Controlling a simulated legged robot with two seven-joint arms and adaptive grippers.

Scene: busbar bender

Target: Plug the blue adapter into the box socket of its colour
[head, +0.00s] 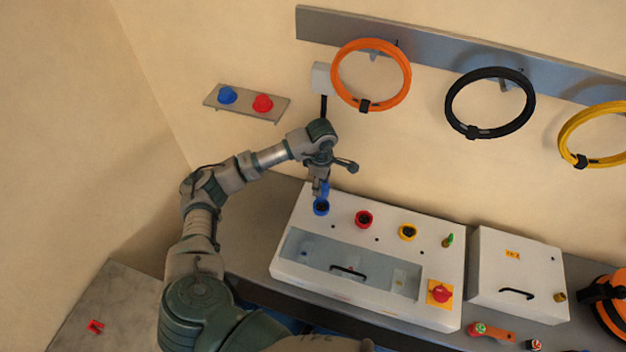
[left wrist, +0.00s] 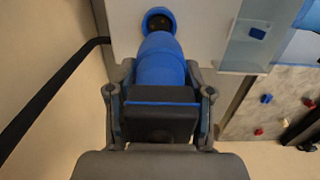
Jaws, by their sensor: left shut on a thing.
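The blue adapter (left wrist: 162,62) is held between the fingers of my left gripper (left wrist: 160,85), which is shut on it. In the head view the adapter (head: 325,188) points down just above the blue socket (head: 321,208) at the back left of the white box (head: 345,235). The left gripper (head: 321,180) comes from above. In the left wrist view the blue socket (left wrist: 159,22) lies just beyond the adapter's tip, its dark opening still visible. The adapter does not appear inside it; any small gap is hard to judge. My right gripper is not in view.
Coiled cables hang on the wall above.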

